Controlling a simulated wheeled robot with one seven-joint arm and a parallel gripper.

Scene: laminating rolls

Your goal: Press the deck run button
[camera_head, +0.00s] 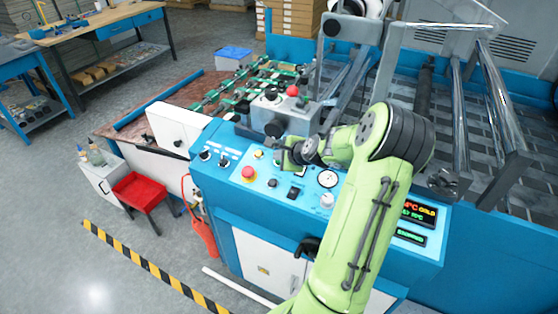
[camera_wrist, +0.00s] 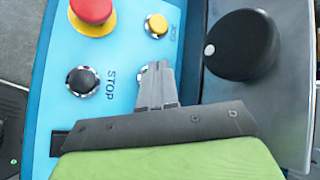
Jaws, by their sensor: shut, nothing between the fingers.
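The blue control panel (camera_head: 225,160) carries a red emergency stop (camera_head: 248,173), a yellow button (camera_head: 258,155) and a black button (camera_head: 272,183). The wrist view shows the red emergency stop (camera_wrist: 92,12), the yellow button marked JOG (camera_wrist: 156,25) and the black button marked STOP (camera_wrist: 82,81). A chrome-rimmed button (camera_wrist: 141,73) shows only at its edge beside my fingertips; its cap and label are hidden, so I cannot tell whether it is the deck run button or whether I touch it. My gripper (camera_wrist: 157,68) is shut and empty over the panel (camera_head: 281,156).
A large black knob (camera_wrist: 241,45) on a grey housing stands right of my fingers in the wrist view. A grey box with a red knob (camera_head: 292,90) rises behind the panel. Lit displays (camera_head: 417,214) lie at right. A red stool (camera_head: 139,190) stands at left.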

